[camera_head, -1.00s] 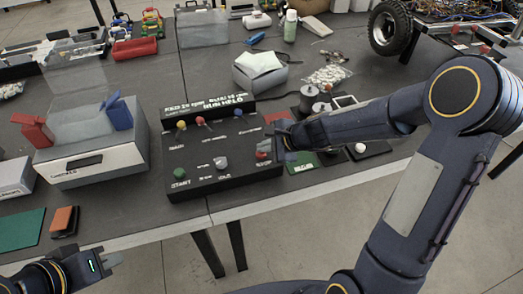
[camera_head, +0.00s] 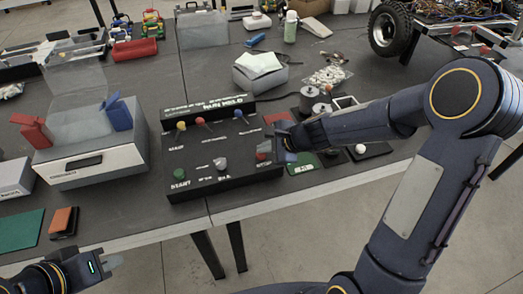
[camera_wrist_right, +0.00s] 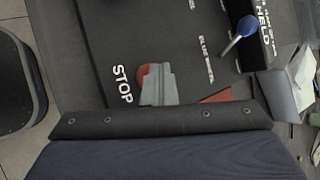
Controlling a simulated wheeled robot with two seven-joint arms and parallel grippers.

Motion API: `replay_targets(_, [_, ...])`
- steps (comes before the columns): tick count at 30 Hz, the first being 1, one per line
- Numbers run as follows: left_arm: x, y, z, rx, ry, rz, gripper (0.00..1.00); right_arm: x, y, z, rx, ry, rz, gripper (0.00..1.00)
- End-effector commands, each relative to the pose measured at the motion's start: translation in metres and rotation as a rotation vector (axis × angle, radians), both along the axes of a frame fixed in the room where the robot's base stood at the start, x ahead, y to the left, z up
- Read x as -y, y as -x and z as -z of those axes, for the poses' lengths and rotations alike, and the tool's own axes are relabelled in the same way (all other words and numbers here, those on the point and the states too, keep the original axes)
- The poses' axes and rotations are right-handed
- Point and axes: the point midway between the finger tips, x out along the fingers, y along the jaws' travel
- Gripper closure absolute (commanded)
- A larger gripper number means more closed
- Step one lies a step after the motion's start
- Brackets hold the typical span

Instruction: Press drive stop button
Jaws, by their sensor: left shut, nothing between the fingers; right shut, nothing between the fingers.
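A black control box (camera_head: 225,183) stands on the dark table, with a green start button (camera_head: 179,174) at its front left and several coloured knobs and levers along its back. The red stop button (camera_head: 261,156) is at its front right, partly hidden by my right gripper (camera_head: 277,152). In the right wrist view the red button (camera_wrist_right: 142,77) shows beside the word STOP, with the shut grey fingertips (camera_wrist_right: 158,84) over part of it. I cannot tell whether they touch. My left gripper (camera_head: 103,263) is shut and empty at the lower left, away from the box.
A grey case (camera_head: 95,155) with red and blue parts stands left of the box. An open tissue-like box (camera_head: 260,73) and dark spools (camera_head: 308,98) lie behind it. An orange-black block (camera_head: 64,221) and green mat (camera_head: 20,228) lie near the front edge.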

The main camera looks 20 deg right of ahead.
Motion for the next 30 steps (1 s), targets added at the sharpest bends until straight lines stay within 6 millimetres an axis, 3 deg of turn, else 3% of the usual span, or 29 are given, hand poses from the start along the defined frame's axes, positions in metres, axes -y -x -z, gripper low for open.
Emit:
replay_targets(8, [0.000,0.000,-0.007,0.000,0.000,0.000,1.00,0.000,0.000,-0.008,0.000,0.001,-0.001,1.00])
replay_targets(24, [0.000,0.000,-0.055,0.000,0.000,0.000,1.00,0.000,0.000,-0.061,0.001,0.000,0.000,1.00])
replay_targets(30, [0.000,0.000,-0.054,0.000,0.000,0.000,1.00,0.000,0.000,-0.060,0.001,0.000,0.000,1.00])
